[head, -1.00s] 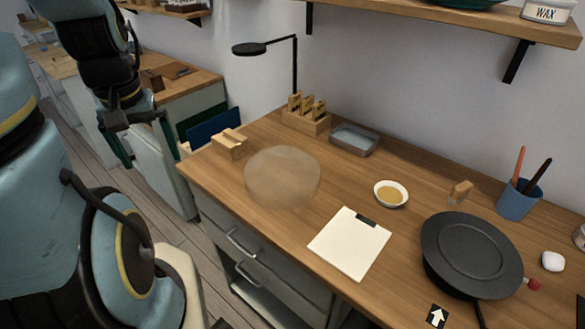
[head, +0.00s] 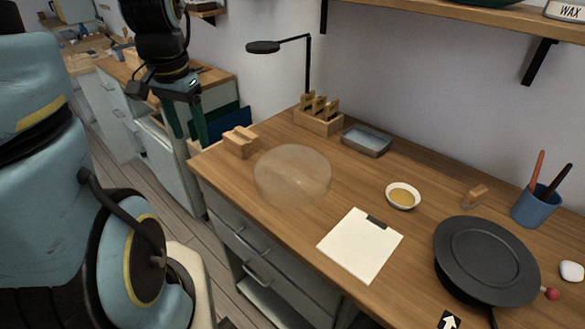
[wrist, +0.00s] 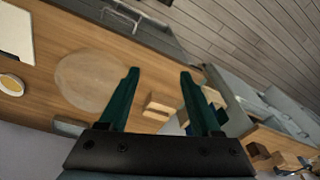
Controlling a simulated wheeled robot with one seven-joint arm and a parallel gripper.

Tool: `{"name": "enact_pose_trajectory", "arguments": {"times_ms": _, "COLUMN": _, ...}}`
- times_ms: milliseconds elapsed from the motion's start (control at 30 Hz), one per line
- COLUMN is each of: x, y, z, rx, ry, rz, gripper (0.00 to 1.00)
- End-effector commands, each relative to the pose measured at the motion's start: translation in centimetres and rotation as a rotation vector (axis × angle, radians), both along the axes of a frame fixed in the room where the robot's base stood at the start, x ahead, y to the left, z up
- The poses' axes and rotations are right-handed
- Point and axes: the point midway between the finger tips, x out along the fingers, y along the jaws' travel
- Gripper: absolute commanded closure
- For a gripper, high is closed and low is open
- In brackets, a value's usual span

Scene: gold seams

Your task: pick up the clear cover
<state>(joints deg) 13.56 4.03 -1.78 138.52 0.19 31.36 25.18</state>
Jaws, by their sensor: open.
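The clear cover (head: 292,174) is a round, see-through dome on the wooden bench top, near its left front edge. In the wrist view the clear cover (wrist: 92,82) lies to the left of my fingers. My gripper (head: 187,128) is at the left in the head view, beyond the bench's left end and apart from the cover. In the wrist view my gripper (wrist: 158,74) has its two green fingers wide apart with nothing between their tips. Nothing hides the cover.
A wooden block (head: 241,141) stands left of the cover. A slotted wooden rack (head: 318,120), a grey tray (head: 366,141) and a black lamp (head: 264,47) are behind it.

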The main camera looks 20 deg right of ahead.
Motion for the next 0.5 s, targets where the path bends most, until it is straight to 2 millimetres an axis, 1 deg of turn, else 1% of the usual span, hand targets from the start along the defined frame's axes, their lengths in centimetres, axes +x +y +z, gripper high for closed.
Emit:
{"name": "enact_pose_trajectory", "arguments": {"times_ms": 33, "x": 0.7, "y": -2.2, "z": -0.3, "rx": 0.014, "ry": 0.002, "rz": -0.174, "gripper": 0.35}}
{"name": "enact_pose_trajectory", "arguments": {"times_ms": 67, "x": 1.0, "y": -3.3, "z": -0.2, "rx": 0.023, "ry": 0.005, "rz": -0.282, "gripper": 0.35}}
{"name": "enact_pose_trajectory", "arguments": {"times_ms": 100, "x": 1.3, "y": -4.9, "z": 0.0, "rx": 0.036, "ry": 0.009, "rz": -0.428, "gripper": 0.35}}
{"name": "enact_pose_trajectory", "arguments": {"times_ms": 167, "x": 1.5, "y": -7.2, "z": 0.2, "rx": 0.052, "ry": 0.016, "rz": -0.645, "gripper": 0.35}}
{"name": "enact_pose_trajectory", "arguments": {"times_ms": 233, "x": 1.6, "y": -10.1, "z": 0.6, "rx": 0.07, "ry": 0.021, "rz": -0.898, "gripper": 0.35}}
{"name": "enact_pose_trajectory", "arguments": {"times_ms": 300, "x": 1.5, "y": -12.9, "z": 0.9, "rx": 0.085, "ry": 0.026, "rz": -1.145, "gripper": 0.35}}
{"name": "enact_pose_trajectory", "arguments": {"times_ms": 400, "x": 0.9, "y": -16.4, "z": 1.4, "rx": 0.101, "ry": 0.032, "rz": -1.459, "gripper": 0.35}}
{"name": "enact_pose_trajectory", "arguments": {"times_ms": 500, "x": 0.2, "y": -19.1, "z": 1.9, "rx": 0.111, "ry": 0.036, "rz": -1.701, "gripper": 0.35}}
